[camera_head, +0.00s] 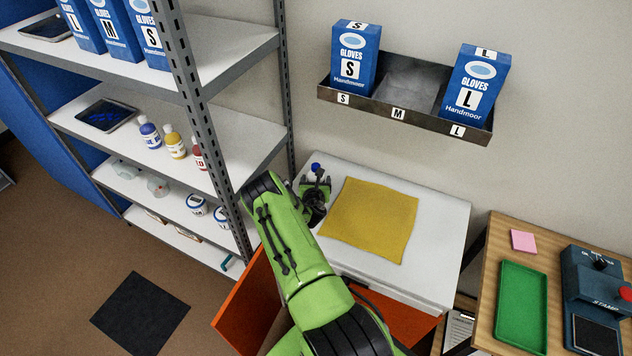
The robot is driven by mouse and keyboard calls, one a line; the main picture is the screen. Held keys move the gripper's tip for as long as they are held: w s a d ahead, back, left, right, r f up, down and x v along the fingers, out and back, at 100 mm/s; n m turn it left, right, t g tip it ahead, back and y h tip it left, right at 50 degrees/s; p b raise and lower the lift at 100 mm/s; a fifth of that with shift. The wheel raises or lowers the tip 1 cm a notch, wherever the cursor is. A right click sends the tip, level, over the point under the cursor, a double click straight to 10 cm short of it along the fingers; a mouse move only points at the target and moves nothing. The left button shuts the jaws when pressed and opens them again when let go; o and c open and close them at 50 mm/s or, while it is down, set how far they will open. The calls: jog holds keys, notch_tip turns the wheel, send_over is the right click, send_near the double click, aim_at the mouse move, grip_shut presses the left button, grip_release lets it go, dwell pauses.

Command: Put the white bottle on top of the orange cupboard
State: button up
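The orange cupboard has a white top (440,225), and its orange door (250,308) stands open at the front left. A white bottle with a blue cap (315,167) is at the back left corner of the top, mostly hidden by my gripper. My gripper (314,182) is at the bottle, over the left end of the top. The fingers are small and dark here, so I cannot tell whether they are closed on the bottle or whether its base touches the top.
A yellow cloth (372,220) covers the middle of the cupboard top. A grey shelf rack (205,120) with several bottles stands close on the left. A wall tray (400,113) holds two glove boxes above. A wooden bench (490,285) with a green tray (522,307) is right.

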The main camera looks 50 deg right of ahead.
jog(key=shift+o, duration=0.9)
jog(key=shift+r, duration=0.1)
